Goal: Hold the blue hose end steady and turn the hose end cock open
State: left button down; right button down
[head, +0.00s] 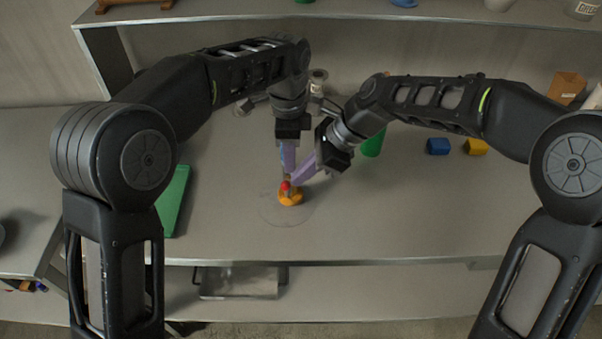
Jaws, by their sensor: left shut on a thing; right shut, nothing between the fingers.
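My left gripper (286,166) points down at the middle of the table, its purple fingers shut on the blue hose end (282,160), of which only a sliver of blue shows. Just below it is a small red part (286,186), which looks like the cock, above an orange round piece (291,198) on the table. My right gripper (295,180) comes in from the right, lower than the left one. It is shut and empty, with its tips close beside the red part. I cannot tell whether they touch it. The fingers hide much of the hose end.
A green board (173,203) lies at the left. A green cylinder (373,143) stands behind my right forearm. A blue block (438,146) and a yellow block (475,146) are at the right. A shelf (340,14) runs along the back. The table front is clear.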

notch_tip(320, 180, up, 10)
jog(key=d, duration=0.2)
jog(key=shift+f, duration=0.25)
jog(key=shift+d, duration=0.1)
dwell(0.6)
pick_arm(q)
jog(key=c, duration=0.9)
grip_release()
jog(key=shift+c, duration=0.2)
